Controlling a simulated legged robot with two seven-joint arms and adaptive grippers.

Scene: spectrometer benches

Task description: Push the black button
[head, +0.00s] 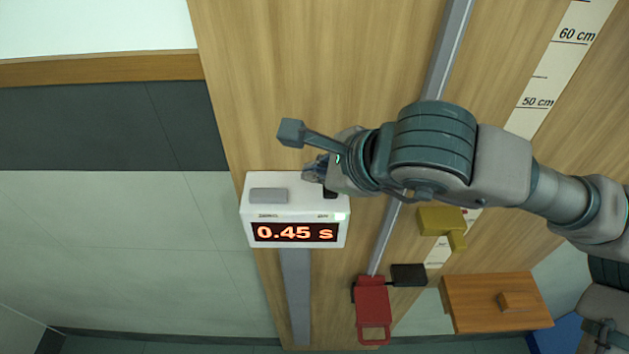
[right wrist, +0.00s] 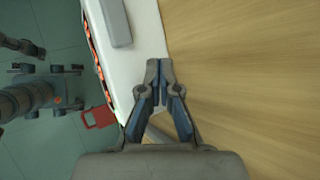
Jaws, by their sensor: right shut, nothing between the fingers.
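The white timer box (head: 257,208) shows "0.45 s" in orange digits. A grey button (head: 268,195) lies on the left of its top, and it also shows in the right wrist view (right wrist: 117,22). The black button (head: 330,193) is on the right of the top, partly covered by my right gripper. My right gripper (head: 314,170) is shut and empty, with its fingertips over the right part of the box top. In the right wrist view the closed fingertips (right wrist: 160,70) cover where the black button would be. I cannot tell whether they touch it. My left gripper is out of view.
A metal rail (head: 447,48) runs along the wooden board beside a centimetre scale (head: 537,92). A red piece (head: 373,305), a black block (head: 408,275), a yellow block (head: 440,220) and a wooden block (head: 495,303) are below my right arm. The board above the box is clear.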

